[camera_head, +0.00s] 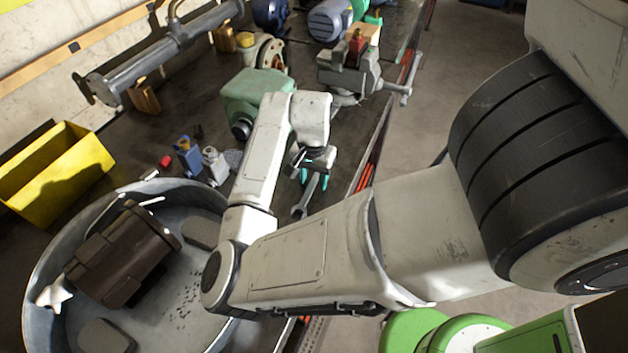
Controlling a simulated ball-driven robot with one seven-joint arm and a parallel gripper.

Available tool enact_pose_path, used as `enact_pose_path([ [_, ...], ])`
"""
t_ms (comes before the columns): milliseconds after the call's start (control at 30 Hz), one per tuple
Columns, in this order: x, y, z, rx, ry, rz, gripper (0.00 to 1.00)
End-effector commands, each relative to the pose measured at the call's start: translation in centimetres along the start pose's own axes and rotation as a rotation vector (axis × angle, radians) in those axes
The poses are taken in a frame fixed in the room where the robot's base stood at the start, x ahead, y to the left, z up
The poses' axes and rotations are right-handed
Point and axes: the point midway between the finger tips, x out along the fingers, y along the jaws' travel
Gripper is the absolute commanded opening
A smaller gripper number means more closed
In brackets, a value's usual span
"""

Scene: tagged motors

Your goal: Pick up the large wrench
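A silver wrench (304,199) lies on the dark workbench near its right edge. Its open jaw points toward the bottom of the view, and its upper end is hidden behind my gripper. My gripper (314,177) is over the wrench, with teal fingertips pointing down. The fingertips stand apart, one on either side of the wrench's shaft. I see a gap between them and the shaft, but the small size hides whether either one touches it.
A round metal tray (45,262) holding a brown motor (125,255) stands at lower left. A yellow bin (55,175) is at the left. A green motor (255,95) and a vise (348,80) stand behind my gripper. Open floor (445,80) lies right of the bench.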

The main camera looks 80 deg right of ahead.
Motion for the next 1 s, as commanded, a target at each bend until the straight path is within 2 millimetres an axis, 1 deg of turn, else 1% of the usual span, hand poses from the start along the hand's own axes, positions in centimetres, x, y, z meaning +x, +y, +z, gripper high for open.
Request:
enact_pose_path([
  [33,-0.02,0.0,-0.01,0.0,0.0,0.0,0.42],
  [67,-0.02,0.0,0.0,0.0,0.0,0.0,0.39],
  [467,-0.05,0.0,0.0,0.0,0.0,0.0,0.01],
  [1000,-0.11,-0.01,-0.01,0.0,0.001,0.0,0.0],
])
